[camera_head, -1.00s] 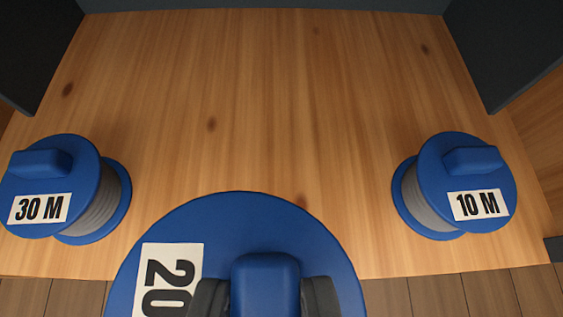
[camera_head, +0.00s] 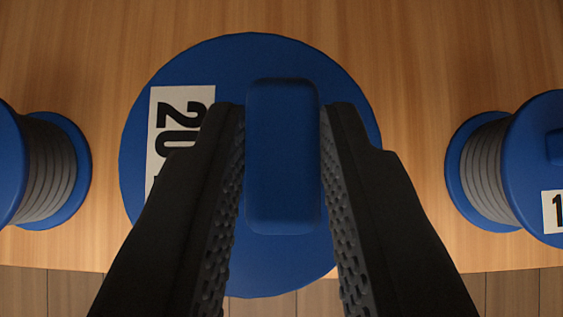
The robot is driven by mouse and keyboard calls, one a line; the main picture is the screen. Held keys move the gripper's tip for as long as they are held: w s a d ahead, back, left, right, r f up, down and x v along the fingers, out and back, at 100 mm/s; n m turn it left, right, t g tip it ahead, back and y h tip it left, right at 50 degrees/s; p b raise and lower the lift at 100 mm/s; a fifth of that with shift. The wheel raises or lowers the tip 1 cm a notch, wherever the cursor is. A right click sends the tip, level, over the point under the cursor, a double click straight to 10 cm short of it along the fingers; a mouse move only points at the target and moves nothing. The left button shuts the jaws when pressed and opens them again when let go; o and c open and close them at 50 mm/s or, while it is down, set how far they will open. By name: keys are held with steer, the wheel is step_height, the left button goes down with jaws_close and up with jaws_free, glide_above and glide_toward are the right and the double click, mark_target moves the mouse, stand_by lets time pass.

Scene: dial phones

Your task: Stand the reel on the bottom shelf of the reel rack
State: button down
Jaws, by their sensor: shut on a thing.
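The reel (camera_head: 230,75) is a blue disc seen from above, with a sideways white label reading "20" and a raised blue block handle (camera_head: 283,160). My gripper (camera_head: 283,108) is shut on this handle, with one black finger along each side. The left finger covers part of the label. The reel's underside is hidden, so I cannot tell whether it touches the wooden surface (camera_head: 430,60) below. I cannot make out the reel rack in the current view.
A blue reel with grey cable (camera_head: 50,170) stands to the left, cut off by the frame. Another blue reel (camera_head: 535,150), with a partly visible label, stands to the right. Bare wood lies beyond and between them. The wood's front edge and a plank floor (camera_head: 515,290) show below.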

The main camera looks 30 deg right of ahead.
steer(key=shift+f, duration=2.25)
steer(key=shift+f, duration=0.1)
steer(key=c, duration=1.3)
jaws_free()
steer(key=shift+o, duration=0.2)
steer(key=v, duration=1.2)
